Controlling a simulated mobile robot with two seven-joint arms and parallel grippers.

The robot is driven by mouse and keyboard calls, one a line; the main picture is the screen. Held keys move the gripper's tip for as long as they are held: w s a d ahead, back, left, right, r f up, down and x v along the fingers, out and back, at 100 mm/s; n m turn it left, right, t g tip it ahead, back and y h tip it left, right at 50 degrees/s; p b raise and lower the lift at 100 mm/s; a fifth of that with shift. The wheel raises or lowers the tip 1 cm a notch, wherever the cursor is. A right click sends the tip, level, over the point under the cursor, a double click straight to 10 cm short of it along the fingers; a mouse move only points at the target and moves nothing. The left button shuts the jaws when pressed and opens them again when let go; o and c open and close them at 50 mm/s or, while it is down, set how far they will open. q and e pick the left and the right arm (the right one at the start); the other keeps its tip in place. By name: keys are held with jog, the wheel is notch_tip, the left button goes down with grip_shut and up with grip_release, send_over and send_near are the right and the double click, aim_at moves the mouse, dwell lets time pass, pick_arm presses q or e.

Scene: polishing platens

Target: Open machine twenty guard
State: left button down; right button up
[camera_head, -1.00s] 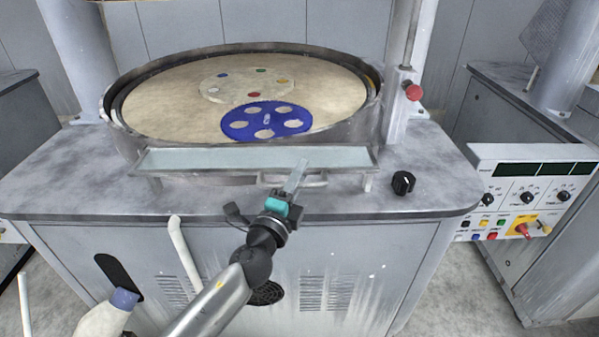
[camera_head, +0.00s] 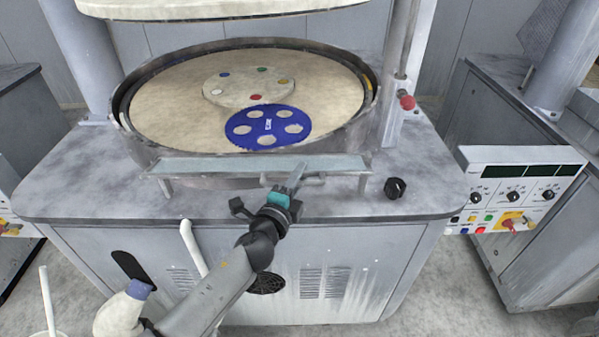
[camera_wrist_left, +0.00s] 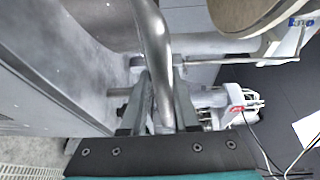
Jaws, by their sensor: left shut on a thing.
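The guard (camera_head: 215,166) is a pale, flat panel along the front rim of the round polishing basin, and it lies low in front of it. Its metal bar handle (camera_head: 312,181) sticks out at the front, right of the panel's middle. My left gripper (camera_head: 297,176) is at this handle, with its fingers reaching up over the panel edge. In the left wrist view the curved handle bar (camera_wrist_left: 154,35) runs between the two fingers (camera_wrist_left: 158,108), which are shut on it. My right gripper is in neither view.
A blue carrier disc (camera_head: 252,138) with holes lies on the beige platen (camera_head: 165,112). A black knob (camera_head: 395,188) is on the tabletop, right of the guard. A red knob (camera_head: 407,103) is on the right post. A control panel (camera_head: 520,190) stands further right.

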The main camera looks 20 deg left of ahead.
pick_arm(q)
jog(key=shift+w+a+r, duration=0.1)
jog(key=shift+w+r, duration=0.15)
jog(key=shift+r, duration=0.55)
jog(key=c, duration=1)
grip_release()
jog(key=shift+o, duration=0.8)
jog(key=shift+f, duration=0.15)
jog(key=shift+s+f, duration=0.1)
jog(key=s+a+b, duration=0.1)
jog(key=s+b, duration=0.1)
jog(key=s, duration=1.3)
jog(key=shift+a+r, duration=0.2)
jog(key=shift+a, duration=0.15)
